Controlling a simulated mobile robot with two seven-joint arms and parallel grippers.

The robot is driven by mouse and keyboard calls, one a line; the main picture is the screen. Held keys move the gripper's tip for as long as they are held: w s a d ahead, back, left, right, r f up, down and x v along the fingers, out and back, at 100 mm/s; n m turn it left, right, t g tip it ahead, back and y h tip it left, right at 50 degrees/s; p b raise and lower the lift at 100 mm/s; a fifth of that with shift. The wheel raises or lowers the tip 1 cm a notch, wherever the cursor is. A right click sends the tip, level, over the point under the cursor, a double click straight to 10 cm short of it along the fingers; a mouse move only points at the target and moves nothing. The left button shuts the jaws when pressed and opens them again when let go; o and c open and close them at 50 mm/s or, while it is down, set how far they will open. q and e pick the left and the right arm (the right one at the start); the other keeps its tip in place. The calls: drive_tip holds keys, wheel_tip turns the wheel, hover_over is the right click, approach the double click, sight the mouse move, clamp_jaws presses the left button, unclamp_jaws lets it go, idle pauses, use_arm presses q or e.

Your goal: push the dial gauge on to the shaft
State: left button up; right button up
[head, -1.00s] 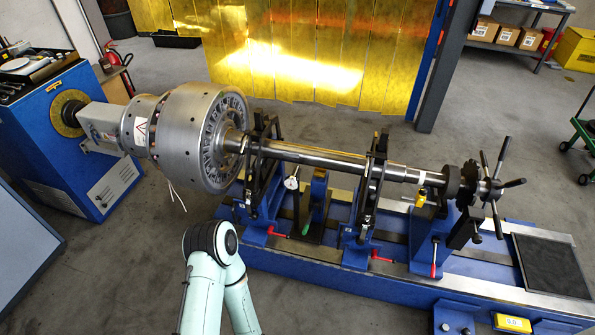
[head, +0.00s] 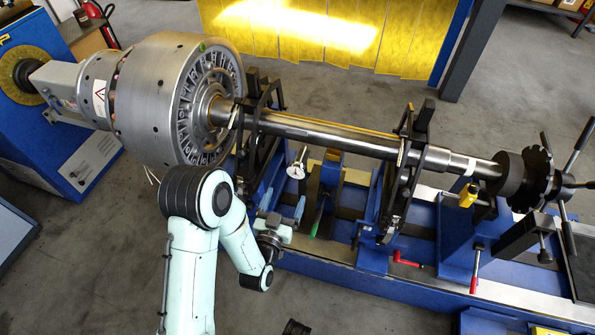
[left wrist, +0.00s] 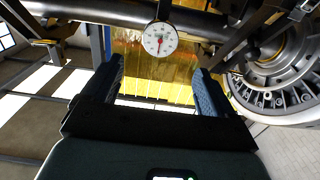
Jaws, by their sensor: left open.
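The dial gauge (head: 297,168), with a round white face, stands below the shaft (head: 330,137), between the two black bearing stands. A gap shows between gauge face and shaft in the head view. My left gripper (head: 281,204) is open and empty, its blue fingers pointing up toward the gauge from the near side. In the left wrist view the gauge (left wrist: 160,38) is ahead of the gap between my open fingers (left wrist: 159,76), apart from both. Its support is largely hidden there. My right gripper is not identifiable.
The big steel rotor (head: 165,100) is left of the gauge. The near black stand (head: 262,135) and the right stand (head: 420,150) flank it. A green-handled part (head: 320,212) and red levers (head: 409,259) are on the blue bed. A small dark part (head: 295,327) shows at the bottom edge.

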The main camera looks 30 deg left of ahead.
sight(300, 160)
use_arm(q)
drive_tip(key=x, duration=1.1)
drive_tip(key=shift+w, duration=0.25)
use_arm(e)
drive_tip(key=shift+w+d+f, duration=0.15)
drive_tip(key=shift+w+f, duration=0.1)
use_arm(q)
drive_tip(key=c, duration=1.4)
drive_tip(key=b+x, duration=0.1)
drive_tip(key=x, duration=0.2)
drive_tip(key=shift+w+b, duration=0.15)
drive_tip(key=shift+b, duration=0.25)
drive_tip(key=shift+c, duration=0.2)
drive_tip(key=shift+r, duration=0.15)
use_arm(e)
drive_tip(key=shift+w+d+f+t+h, duration=0.15)
drive_tip(key=shift+w+d+f+t, duration=0.15)
drive_tip(key=shift+w+f, duration=0.2)
drive_tip(key=shift+w+d+f+t+h, duration=0.2)
drive_tip(key=shift+w+d+f, duration=0.15)
drive_tip(key=shift+w, duration=0.25)
use_arm(q)
drive_tip(key=o, duration=1.3)
drive_tip(key=shift+o, duration=0.7)
drive_tip(key=shift+w, duration=0.15)
use_arm(e)
drive_tip(key=shift+a, duration=0.1)
